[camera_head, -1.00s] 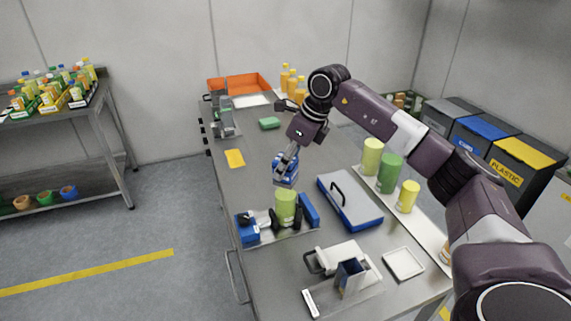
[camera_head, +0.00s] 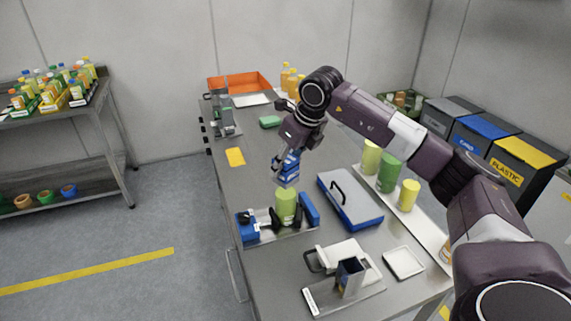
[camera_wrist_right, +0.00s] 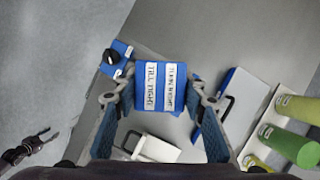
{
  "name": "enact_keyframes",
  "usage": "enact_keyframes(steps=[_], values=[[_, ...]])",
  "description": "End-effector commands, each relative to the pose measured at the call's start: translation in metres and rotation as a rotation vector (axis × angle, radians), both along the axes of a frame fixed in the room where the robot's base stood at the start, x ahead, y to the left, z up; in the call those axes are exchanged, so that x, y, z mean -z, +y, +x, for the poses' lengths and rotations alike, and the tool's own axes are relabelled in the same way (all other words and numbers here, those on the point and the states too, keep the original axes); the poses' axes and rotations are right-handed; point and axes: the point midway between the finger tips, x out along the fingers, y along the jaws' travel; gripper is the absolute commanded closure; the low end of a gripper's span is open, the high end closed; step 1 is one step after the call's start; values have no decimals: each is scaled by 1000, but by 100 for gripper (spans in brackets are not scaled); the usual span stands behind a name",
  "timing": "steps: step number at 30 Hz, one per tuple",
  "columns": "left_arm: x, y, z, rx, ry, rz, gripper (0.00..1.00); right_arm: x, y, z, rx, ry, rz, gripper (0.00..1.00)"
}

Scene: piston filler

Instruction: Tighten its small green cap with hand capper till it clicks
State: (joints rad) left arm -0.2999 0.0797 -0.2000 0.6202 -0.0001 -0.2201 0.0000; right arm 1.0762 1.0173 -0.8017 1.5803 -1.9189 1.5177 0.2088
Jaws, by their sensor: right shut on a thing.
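A light green bottle (camera_head: 286,206) stands upright in a blue-and-black clamp holder (camera_head: 247,228) on the table. Its small cap cannot be made out in the head view. My right gripper (camera_head: 290,153) is shut on the blue hand capper (camera_head: 287,172), just above or on the bottle top; contact cannot be told. In the right wrist view the capper (camera_wrist_right: 166,86), with white lettered labels, sits between the fingers and hides the bottle. My left gripper (camera_wrist_right: 40,140) shows small and dark at the left of that view; its opening is unclear.
A blue-and-white case (camera_head: 350,203) lies right of the holder. Green and yellow cylinders (camera_head: 389,174) stand on a white strip (camera_head: 430,235) at right. A small stand (camera_head: 348,278) and white tray (camera_head: 404,263) are in front. A yellow cloth (camera_head: 235,157) lies behind left.

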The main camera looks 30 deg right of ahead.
Motion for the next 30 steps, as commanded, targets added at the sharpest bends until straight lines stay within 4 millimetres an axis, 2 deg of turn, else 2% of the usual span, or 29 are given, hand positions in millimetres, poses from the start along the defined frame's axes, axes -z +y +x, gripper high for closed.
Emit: enact_keyframes(steps=[7,14,30], values=[[0,0,0,0,0,0,56,-1,1,1,225,-2,0,95],[-4,0,0,0,0,0,56,-6,0,0,219,-2,1,95],[-26,0,0,0,0,0,56,-39,0,0,216,-1,1,95]])
